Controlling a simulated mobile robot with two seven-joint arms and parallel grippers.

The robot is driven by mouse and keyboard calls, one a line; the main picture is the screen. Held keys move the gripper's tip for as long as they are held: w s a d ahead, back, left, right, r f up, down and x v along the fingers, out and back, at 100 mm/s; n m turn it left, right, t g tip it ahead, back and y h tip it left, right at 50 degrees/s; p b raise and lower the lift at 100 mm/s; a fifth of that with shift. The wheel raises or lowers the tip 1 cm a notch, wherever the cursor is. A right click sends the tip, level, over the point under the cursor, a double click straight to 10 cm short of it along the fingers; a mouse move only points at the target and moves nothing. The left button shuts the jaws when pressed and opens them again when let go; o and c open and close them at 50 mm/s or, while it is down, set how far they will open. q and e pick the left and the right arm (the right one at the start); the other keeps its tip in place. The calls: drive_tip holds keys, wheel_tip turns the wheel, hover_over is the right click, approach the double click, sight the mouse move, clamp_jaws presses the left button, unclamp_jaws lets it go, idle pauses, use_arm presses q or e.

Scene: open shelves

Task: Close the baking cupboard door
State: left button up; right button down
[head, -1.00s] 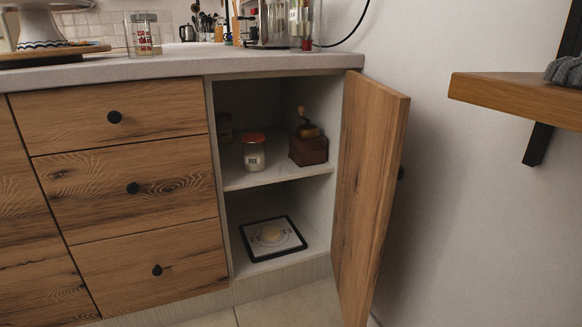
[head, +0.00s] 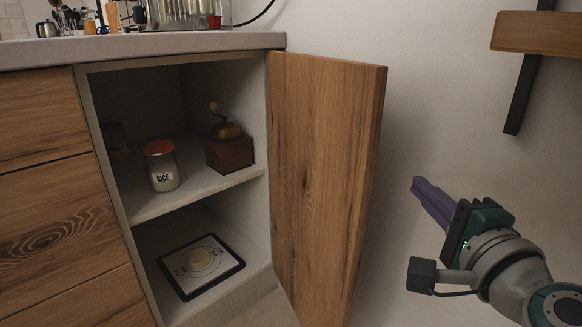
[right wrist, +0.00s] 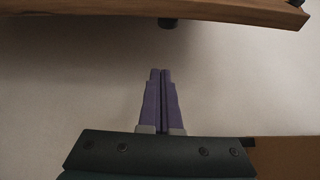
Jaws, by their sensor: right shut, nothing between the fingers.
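The wooden cupboard door (head: 320,180) stands wide open, hinged at the right side of the cupboard (head: 180,210). Inside, the upper shelf holds a rice jar (head: 161,168) with an orange lid and a wooden grinder (head: 229,150). My left gripper is not in view.
A wooden wall shelf (head: 535,32) on a black bracket (head: 527,80) is above and right of my right gripper. The countertop (head: 150,45) runs above the cupboard, with drawers (head: 50,215) at left. Pale wall is behind the door.

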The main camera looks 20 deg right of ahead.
drive_tip(key=w+a+b, duration=0.1)
drive_tip(key=w+a, duration=0.1)
drive_tip(key=w, duration=0.5)
drive_tip(key=shift+w, duration=0.3)
drive_tip(key=shift+s+a+r, duration=0.1)
